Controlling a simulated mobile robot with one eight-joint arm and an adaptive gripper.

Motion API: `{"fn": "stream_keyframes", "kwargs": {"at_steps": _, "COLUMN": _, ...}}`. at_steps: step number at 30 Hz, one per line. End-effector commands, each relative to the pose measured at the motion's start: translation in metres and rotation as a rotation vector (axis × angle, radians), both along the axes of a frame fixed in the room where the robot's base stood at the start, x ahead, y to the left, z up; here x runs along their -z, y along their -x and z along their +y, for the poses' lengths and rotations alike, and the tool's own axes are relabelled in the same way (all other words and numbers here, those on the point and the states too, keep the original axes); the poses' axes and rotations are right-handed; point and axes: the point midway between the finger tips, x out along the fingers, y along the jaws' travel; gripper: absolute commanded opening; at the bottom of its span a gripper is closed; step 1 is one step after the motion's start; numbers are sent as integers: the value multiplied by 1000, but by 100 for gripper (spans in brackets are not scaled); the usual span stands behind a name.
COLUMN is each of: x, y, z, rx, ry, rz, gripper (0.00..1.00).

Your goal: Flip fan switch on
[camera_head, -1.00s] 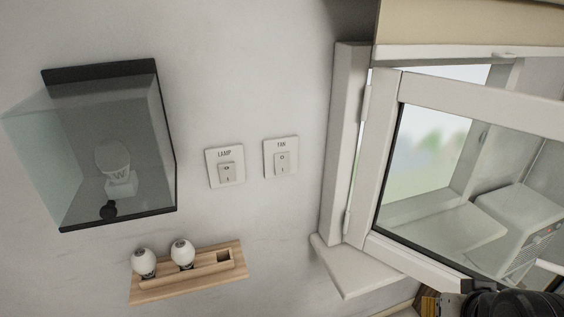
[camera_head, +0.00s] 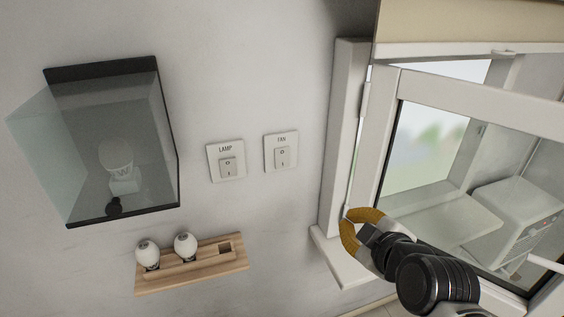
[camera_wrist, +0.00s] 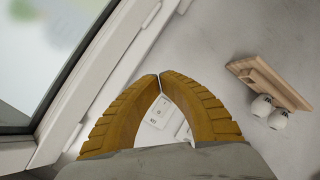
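The fan switch (camera_head: 281,153) is a white rocker plate labelled FAN on the wall, right of the lamp switch (camera_head: 226,161) in the head view. Its rocker is marked O above and I below; I cannot tell which way it is tilted. My gripper (camera_head: 346,214), with yellow fingers, is to the lower right of the fan switch, in front of the window frame and apart from the switch. In the wrist view my gripper (camera_wrist: 160,76) has its fingertips together, with nothing between them. The fan switch (camera_wrist: 160,111) shows partly through the gap behind the tips.
A glass-sided box (camera_head: 167,150) with a bulb inside is on the left wall. A wooden holder (camera_head: 190,276) with two bulbs (camera_head: 185,246) is below the switches. The open window (camera_head: 381,140) and its sill are at right. The wall around the switches is clear.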

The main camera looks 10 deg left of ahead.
Motion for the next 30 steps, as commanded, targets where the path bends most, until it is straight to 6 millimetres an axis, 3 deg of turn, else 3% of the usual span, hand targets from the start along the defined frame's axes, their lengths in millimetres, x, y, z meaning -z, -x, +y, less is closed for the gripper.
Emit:
{"fn": "stream_keyframes", "kwargs": {"at_steps": 3, "x": -15, "y": -12, "z": 42, "rx": -158, "ry": 139, "rz": -201, "gripper": 0}}
{"fn": "stream_keyframes", "kwargs": {"at_steps": 6, "x": -25, "y": -17, "z": 68, "rx": -248, "ry": 252, "rz": -359, "gripper": 0}}
{"fn": "stream_keyframes", "kwargs": {"at_steps": 12, "x": -36, "y": -17, "z": 98, "rx": -329, "ry": 415, "rz": -572, "gripper": 0}}
{"fn": "stream_keyframes", "kwargs": {"at_steps": 30, "x": -37, "y": -21, "z": 108, "rx": -348, "ry": 476, "rz": -640, "gripper": 0}}
